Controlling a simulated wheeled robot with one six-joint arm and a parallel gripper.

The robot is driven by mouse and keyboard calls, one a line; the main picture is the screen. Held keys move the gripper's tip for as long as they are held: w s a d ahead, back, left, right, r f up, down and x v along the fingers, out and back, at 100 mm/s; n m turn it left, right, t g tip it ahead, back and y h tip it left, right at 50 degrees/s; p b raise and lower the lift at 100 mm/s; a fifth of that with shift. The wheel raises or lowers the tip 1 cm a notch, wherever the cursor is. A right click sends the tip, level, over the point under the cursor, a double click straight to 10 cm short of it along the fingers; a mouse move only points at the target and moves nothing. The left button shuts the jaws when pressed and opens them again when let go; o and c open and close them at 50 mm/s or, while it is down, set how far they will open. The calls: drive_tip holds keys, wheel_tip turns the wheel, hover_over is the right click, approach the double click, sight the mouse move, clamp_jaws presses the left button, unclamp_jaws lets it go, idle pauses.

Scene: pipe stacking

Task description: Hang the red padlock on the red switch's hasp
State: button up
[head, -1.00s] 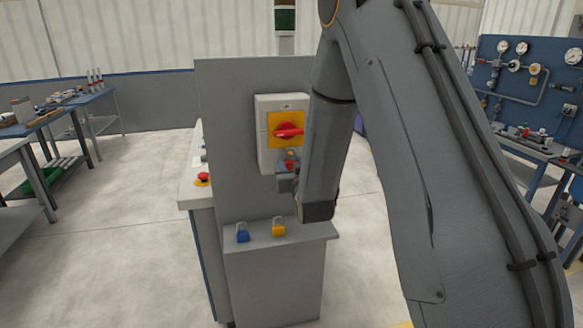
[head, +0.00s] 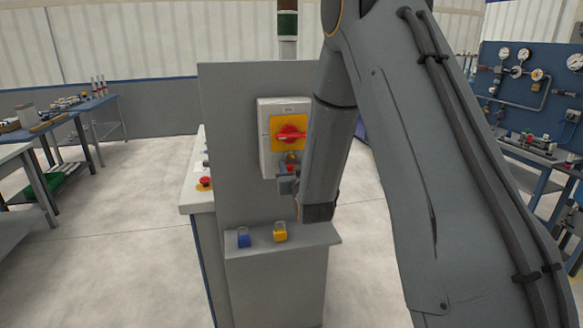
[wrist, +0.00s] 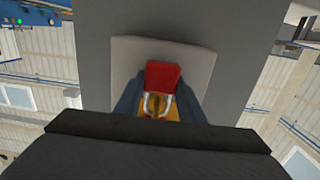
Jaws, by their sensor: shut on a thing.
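The red padlock (head: 290,167) is in my gripper (head: 289,181), just below the rotary switch. In the wrist view the red padlock (wrist: 162,76) sits between the two fingers of my gripper (wrist: 160,98), with its metal shackle (wrist: 157,104) in front of the yellow plate. The red switch handle (head: 291,133) is on a yellow plate (head: 279,145) on a light grey box (head: 283,104). The hasp is too small to make out clearly. I cannot tell whether the shackle touches or passes through it.
A blue padlock (head: 243,238) and a yellow padlock (head: 280,233) stand on the grey shelf (head: 312,236) below the switch. A red button (head: 205,182) is on the side console at left. A grey upright panel (head: 235,130) backs the switch.

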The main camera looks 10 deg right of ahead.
drive_tip(key=o, duration=1.2)
drive_tip(key=shift+w+d, duration=0.15)
drive_tip(key=shift+a, duration=0.35)
drive_tip(key=shift+s+a+f+b, duration=0.15)
drive_tip(key=shift+s+b, duration=0.15)
drive_tip(key=shift+s, duration=0.15)
drive_tip(key=s+f+g, duration=0.3)
drive_tip(key=s+g, duration=0.2)
drive_tip(key=s, duration=0.7)
drive_tip(key=s+f+g+b, duration=0.1)
drive_tip(key=s+f+g, duration=0.2)
drive_tip(key=s, duration=0.9)
drive_tip(key=s+f+g, duration=0.4)
drive_tip(key=s+g, duration=0.4)
drive_tip(key=s, duration=0.4)
drive_tip(key=shift+d+b, duration=0.3)
drive_tip(key=shift+b, duration=0.1)
